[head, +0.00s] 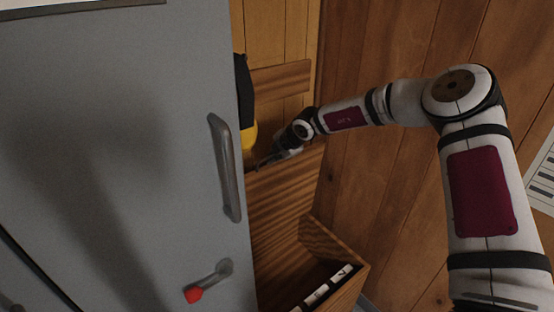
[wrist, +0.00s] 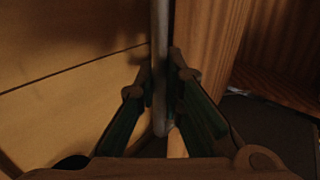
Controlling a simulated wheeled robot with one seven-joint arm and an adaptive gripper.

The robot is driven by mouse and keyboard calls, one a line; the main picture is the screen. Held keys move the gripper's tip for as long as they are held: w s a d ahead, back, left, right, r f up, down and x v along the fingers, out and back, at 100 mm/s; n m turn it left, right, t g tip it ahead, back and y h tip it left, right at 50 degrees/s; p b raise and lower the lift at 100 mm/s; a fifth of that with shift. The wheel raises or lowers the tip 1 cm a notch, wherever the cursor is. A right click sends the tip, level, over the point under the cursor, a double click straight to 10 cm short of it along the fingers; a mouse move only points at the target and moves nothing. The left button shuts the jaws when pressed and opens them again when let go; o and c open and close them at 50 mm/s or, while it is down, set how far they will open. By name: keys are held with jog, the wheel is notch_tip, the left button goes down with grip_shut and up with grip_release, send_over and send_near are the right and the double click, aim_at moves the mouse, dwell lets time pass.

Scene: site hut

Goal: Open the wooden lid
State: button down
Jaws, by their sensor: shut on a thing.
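A wooden box (head: 349,287) stands low beside the grey cabinet, partly hidden by it. A broad wooden panel (head: 282,205), seemingly its lid, stands steeply raised above the box, whose inside shows. My gripper (head: 259,164) is at the panel's upper left part, close to the cabinet's edge. In the wrist view my gripper (wrist: 159,85) has its two fingers on either side of a thin upright grey bar (wrist: 160,45) and is shut on it. I cannot tell how the bar joins the lid. A wooden surface (wrist: 210,55) rises just right of the bar.
The grey cabinet (head: 110,150) fills the left, with a long handle (head: 226,170) and a red-tipped lever (head: 209,280) sticking out. A black and yellow thing (head: 245,95) is just behind its edge. White-labelled items (head: 317,295) lie in the box. A plank wall (head: 385,190) stands behind.

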jog(key=c, duration=1.7)
grip_release()
jog(key=v, duration=1.2)
